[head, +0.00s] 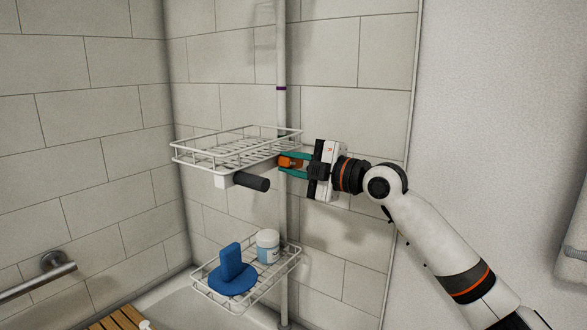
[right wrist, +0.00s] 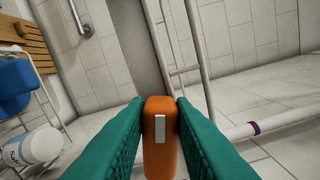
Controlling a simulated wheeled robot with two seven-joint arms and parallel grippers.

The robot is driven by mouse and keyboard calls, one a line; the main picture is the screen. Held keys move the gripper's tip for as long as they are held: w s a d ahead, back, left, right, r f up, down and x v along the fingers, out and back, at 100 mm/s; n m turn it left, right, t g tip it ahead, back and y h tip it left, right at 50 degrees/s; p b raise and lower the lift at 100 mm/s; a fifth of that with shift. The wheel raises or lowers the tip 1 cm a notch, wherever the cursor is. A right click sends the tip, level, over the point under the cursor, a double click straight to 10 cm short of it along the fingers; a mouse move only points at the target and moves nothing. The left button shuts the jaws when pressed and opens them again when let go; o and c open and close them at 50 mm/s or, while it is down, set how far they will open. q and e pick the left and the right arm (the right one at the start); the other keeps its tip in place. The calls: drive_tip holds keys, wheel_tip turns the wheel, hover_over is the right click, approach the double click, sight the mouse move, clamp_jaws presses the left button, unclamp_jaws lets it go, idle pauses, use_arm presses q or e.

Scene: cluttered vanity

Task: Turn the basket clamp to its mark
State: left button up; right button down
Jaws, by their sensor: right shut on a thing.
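The orange basket clamp (head: 289,162) sits at the pole beside the right edge of the upper wire basket (head: 215,148). My right gripper (head: 294,164) comes in from the right, its green fingers shut on the clamp. In the right wrist view the clamp (right wrist: 162,138) stands between both fingers and shows a pale stripe on its face. A purple band (head: 281,88) rings the white pole (head: 282,55) above the upper basket; it also shows in the right wrist view (right wrist: 254,128). My left gripper is not in view.
A black handle (head: 252,182) juts out under the upper basket. The lower wire basket (head: 262,291) holds a blue object (head: 232,272) and a white jar (head: 267,246). A grab bar (head: 35,284) is on the left wall. A wooden slatted surface (head: 118,320) lies at bottom left.

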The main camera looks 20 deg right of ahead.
drive_tip(key=shift+f+n+b, duration=0.1)
drive_tip(key=shift+n+b, duration=0.3)
drive_tip(key=shift+n, duration=1.1)
drive_tip(key=c, duration=1.2)
unclamp_jaws()
drive_tip(key=shift+c, duration=0.2)
drive_tip(key=shift+f, duration=0.1)
